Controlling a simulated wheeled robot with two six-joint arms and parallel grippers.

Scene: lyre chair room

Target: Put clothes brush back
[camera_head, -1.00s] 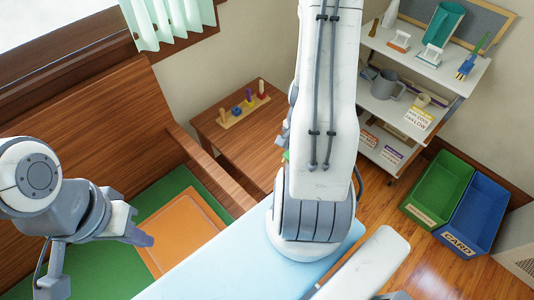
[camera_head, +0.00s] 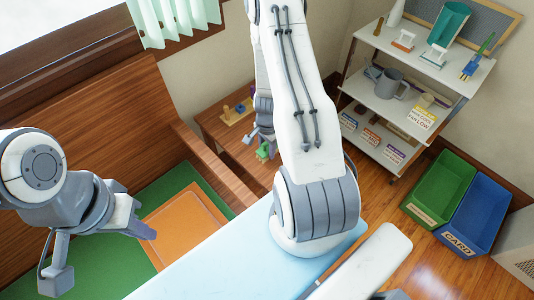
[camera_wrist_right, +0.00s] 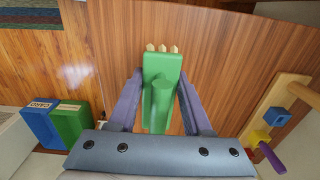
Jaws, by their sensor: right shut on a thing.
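A green piece with a raised ridge and small pale tufts at its far end, which looks like the clothes brush, sits between the fingers of my right gripper (camera_wrist_right: 160,105) in the right wrist view; its green body (camera_wrist_right: 161,65) faces the camera. In the head view my right gripper (camera_head: 264,142) points down near the small wooden table (camera_head: 212,126), with the green brush (camera_head: 263,152) at its tips. I cannot tell whether the brush touches the tabletop. My left gripper (camera_head: 103,256) is open and empty above the green seat of the wooden bench.
A peg board (camera_head: 238,112) lies on the small table. Green (camera_head: 440,188) and blue (camera_head: 477,215) bins stand on the floor. An orange board (camera_head: 183,228) lies on the bench.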

